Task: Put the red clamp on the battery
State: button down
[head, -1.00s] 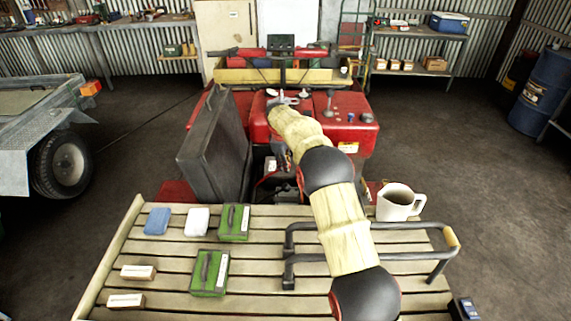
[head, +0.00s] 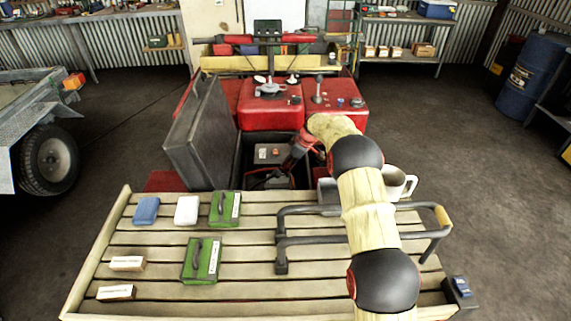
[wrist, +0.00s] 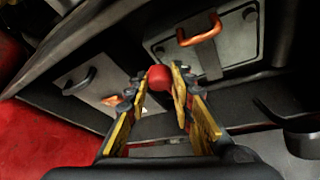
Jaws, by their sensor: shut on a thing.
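The battery (head: 268,156) is a grey-topped block in the open bay behind the wooden rack, below the red bodywork. My gripper (wrist: 167,77) is shut on the red clamp (wrist: 159,78), a small rounded red piece between its fingertips. In the head view a red part (head: 303,145) shows at the end of my arm, to the right of the battery. In the wrist view grey-topped boxes lie beyond the clamp, one with an orange bar (wrist: 200,30), one with a black handle (wrist: 80,82). I cannot tell whether the clamp touches anything.
A raised dark panel (head: 198,132) stands left of the bay. A cream mug (head: 393,183) stands just right of my arm. A dark rail (head: 330,209) crosses the rack. Green boxes (head: 201,260) and small blocks lie on the rack's left side.

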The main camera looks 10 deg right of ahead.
jog(key=shift+s+d+f, duration=0.15)
jog(key=shift+d+f, duration=0.1)
jog(key=shift+f, duration=0.5)
jog(key=c, duration=1.6)
grip_release()
jog(key=shift+o, duration=0.2)
jog(key=shift+r, duration=0.15)
jog(key=v, duration=1.1)
jog(key=shift+r, duration=0.3)
jog(key=shift+d+r, duration=0.1)
jog(key=shift+d, duration=0.05)
